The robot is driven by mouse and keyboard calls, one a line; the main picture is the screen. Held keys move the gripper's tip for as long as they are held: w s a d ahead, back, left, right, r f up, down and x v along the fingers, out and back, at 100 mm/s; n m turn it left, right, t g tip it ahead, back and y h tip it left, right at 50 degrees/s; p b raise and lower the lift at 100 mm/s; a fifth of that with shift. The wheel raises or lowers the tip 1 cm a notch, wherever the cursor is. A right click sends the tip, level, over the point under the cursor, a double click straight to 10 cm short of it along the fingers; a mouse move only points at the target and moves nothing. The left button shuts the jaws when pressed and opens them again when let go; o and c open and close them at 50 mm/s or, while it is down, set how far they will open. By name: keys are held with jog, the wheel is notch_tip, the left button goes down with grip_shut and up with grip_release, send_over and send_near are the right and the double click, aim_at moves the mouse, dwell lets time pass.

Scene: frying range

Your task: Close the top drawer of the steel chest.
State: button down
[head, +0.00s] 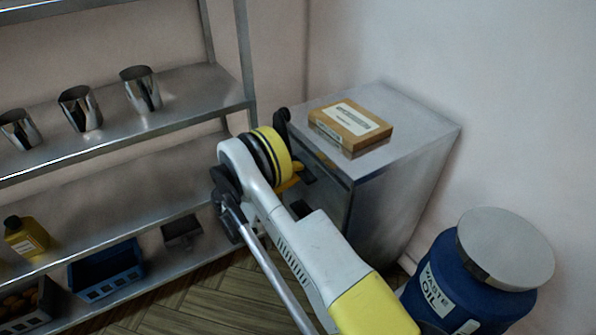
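The steel chest (415,125) stands against the wall at centre right in the head view. Its dark front (333,198) faces left and is partly covered by my arm. I cannot make out how far the top drawer is open. My gripper (292,181) is mostly hidden behind my wrist. A yellow part of it shows close to the upper part of the chest front. I cannot see whether it touches the drawer, or whether its fingers are open or shut.
A cardboard box (350,125) lies on the chest top. A blue waste-oil drum (460,285) with a grey lid stands at lower right. A steel shelf (180,98) at left holds metal cups (141,89), a yellow bottle (27,237) and a blue bin (105,271).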

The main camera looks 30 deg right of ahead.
jog(key=shift+d, duration=0.1)
jog(key=shift+d, duration=0.7)
jog(key=c, duration=1.5)
grip_release()
jog(key=shift+d, duration=0.1)
jog(key=shift+o, duration=0.2)
jog(key=a, duration=1.2)
jog(key=shift+s, duration=0.15)
